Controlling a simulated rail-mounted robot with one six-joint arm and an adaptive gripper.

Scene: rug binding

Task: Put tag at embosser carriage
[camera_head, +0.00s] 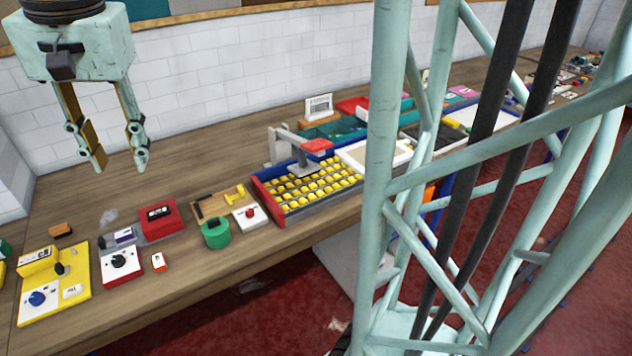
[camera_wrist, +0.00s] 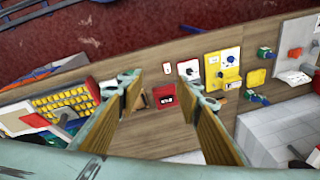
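A small white and orange-red piece (camera_head: 158,261), which looks like the tag, lies flat near the bench's front edge. It also shows in the wrist view (camera_wrist: 167,69), beyond my fingertips. I cannot tell for certain which part is the embosser carriage; a grey arm with a red top (camera_head: 316,146) stands over a tray of yellow pieces (camera_head: 325,190). My gripper (camera_head: 119,168) hangs above the bench at the back left, fingers pointing down. It is open and empty, its two fingers spread apart in the wrist view (camera_wrist: 158,75).
A red box (camera_head: 158,218), a white dial panel (camera_head: 120,263) and a yellow panel (camera_head: 58,293) stand around the small piece. A tiled wall (camera_head: 220,60) runs behind.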

